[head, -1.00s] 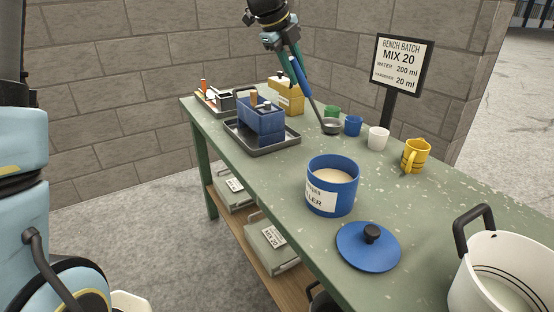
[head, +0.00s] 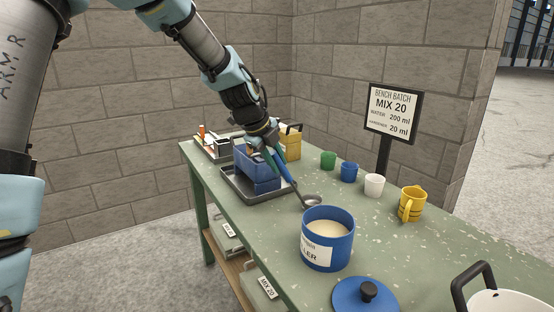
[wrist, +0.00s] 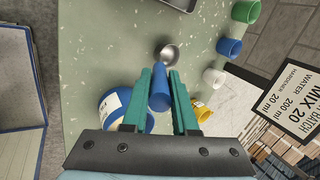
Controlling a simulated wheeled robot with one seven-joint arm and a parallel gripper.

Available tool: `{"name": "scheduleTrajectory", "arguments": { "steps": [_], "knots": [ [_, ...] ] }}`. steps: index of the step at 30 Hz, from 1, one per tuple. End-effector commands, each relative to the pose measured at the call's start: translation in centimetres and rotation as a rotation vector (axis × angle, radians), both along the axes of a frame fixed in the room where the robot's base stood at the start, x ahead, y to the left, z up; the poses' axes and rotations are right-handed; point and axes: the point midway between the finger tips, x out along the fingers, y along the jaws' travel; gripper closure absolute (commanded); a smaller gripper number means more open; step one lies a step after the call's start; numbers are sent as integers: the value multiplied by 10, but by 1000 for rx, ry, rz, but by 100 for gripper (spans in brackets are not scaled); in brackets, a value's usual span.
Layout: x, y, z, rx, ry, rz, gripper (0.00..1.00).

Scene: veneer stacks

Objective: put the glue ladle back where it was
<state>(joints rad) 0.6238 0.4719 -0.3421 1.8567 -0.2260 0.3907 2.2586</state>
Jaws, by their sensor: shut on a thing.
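The glue ladle has a blue handle (head: 284,168) and a round grey metal bowl (head: 312,200). My gripper (head: 274,162) is shut on the handle, and the ladle hangs tilted, bowl down. In the wrist view the teal fingers of my gripper (wrist: 166,100) close around the handle (wrist: 160,90), with the bowl (wrist: 168,54) beyond. The tin is open, with pale contents.
A dark tray (head: 238,192) holds a blue caddy (head: 262,172) left of the ladle. Green (head: 328,160), blue (head: 349,172) and white (head: 374,185) cups and a yellow jug (head: 411,204) line the right. A blue lid (head: 345,298) and white pot (head: 505,303) are in front.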

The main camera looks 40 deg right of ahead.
Motion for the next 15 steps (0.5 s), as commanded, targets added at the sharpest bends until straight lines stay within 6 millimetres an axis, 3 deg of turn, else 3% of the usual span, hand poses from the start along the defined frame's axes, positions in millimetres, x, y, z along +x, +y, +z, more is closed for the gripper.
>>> {"name": "scheduleTrajectory", "arguments": {
  "steps": [11, 12, 15],
  "knots": [
    [0, 0, -5, -1, -1, 0, 100],
    [0, 0, -5, -1, -1, 0, 72],
    [0, 0, -4, -1, -1, 0, 61]
  ]
}}
